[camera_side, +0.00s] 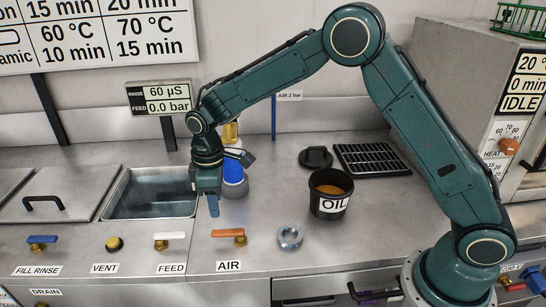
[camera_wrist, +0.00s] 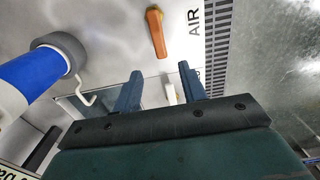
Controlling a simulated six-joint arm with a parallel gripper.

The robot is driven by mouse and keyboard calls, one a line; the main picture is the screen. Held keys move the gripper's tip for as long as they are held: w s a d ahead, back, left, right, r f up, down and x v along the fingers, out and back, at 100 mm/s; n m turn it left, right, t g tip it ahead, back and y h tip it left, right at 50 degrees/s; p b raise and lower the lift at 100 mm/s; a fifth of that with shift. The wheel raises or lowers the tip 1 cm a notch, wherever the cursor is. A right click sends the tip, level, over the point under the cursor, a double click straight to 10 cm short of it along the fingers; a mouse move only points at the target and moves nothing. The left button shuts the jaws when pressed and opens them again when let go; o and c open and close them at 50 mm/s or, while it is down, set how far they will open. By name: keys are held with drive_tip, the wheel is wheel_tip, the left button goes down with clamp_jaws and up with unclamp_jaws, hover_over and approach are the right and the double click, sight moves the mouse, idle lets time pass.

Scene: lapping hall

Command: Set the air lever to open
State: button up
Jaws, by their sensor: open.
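The orange air lever (camera_side: 226,233) lies crosswise, pointing left from its brass valve, on the steel front behind the AIR label (camera_side: 229,266). In the wrist view the orange lever (camera_wrist: 156,32) shows beyond the fingertips, beside the AIR lettering (camera_wrist: 194,21). My gripper (camera_side: 212,207) points down above the bench, behind the lever and apart from it. In the wrist view my gripper (camera_wrist: 160,76) has its two blue fingers apart, with nothing held between them. A white lever tip (camera_wrist: 170,92) shows in the gap between them, farther off.
The white feed lever (camera_side: 168,237) is left of the air lever. A steel ring (camera_side: 290,238) and an oil pot (camera_side: 329,196) stand to the right.

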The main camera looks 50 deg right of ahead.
sight(220, 231)
wheel_tip(220, 231, down, 9)
drive_tip(key=shift+f, duration=0.15)
idle(0.4)
drive_tip(key=shift+c, duration=0.2)
clamp_jaws()
